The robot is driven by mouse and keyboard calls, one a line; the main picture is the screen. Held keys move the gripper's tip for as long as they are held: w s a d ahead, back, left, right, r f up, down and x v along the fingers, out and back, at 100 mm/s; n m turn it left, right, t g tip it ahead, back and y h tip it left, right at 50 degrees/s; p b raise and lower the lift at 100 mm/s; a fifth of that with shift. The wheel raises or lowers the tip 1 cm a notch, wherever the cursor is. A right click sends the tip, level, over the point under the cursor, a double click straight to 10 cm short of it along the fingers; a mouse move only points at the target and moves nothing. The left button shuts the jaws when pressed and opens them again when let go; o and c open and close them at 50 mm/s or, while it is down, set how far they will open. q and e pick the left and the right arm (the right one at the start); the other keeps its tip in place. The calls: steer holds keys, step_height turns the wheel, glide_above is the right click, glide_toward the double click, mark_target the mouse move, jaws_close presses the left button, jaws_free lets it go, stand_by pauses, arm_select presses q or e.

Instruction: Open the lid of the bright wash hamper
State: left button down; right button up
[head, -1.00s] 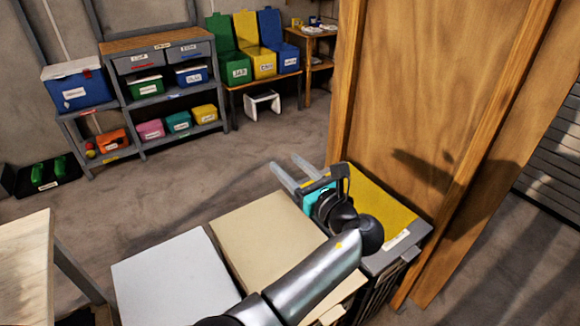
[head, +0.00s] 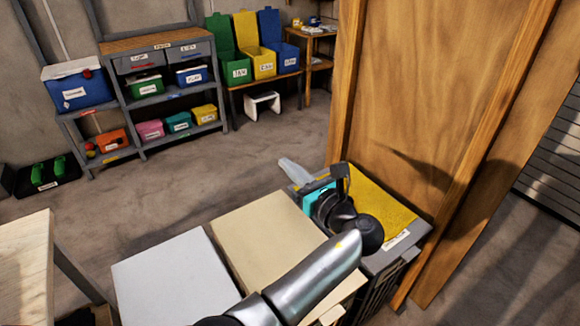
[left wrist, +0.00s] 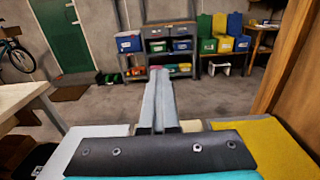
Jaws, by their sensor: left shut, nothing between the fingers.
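Three hampers stand side by side with flat, closed lids: a white lid (head: 170,280), a cream lid (head: 262,240) and a yellow lid (head: 385,212). The yellow-lidded one has a grey frame and a small front label too small to read; I take it as the bright hamper. In the left wrist view the yellow lid (left wrist: 270,145) is on the right and the white lid (left wrist: 85,145) on the left. My left gripper (head: 284,164) is shut and empty, above the far part of the hampers, around the cream-yellow boundary. The wrist covers part of the yellow lid. My right gripper is out of view.
A wooden panel (head: 440,110) rises right behind the yellow-lidded hamper. A wooden table (head: 25,255) stands at left. Shelves with several bins (head: 160,90) and green, yellow and blue open boxes are at the back. The floor between (head: 170,180) is clear.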

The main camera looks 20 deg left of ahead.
arm_select(q)
jaws_free()
stand_by(0.8)
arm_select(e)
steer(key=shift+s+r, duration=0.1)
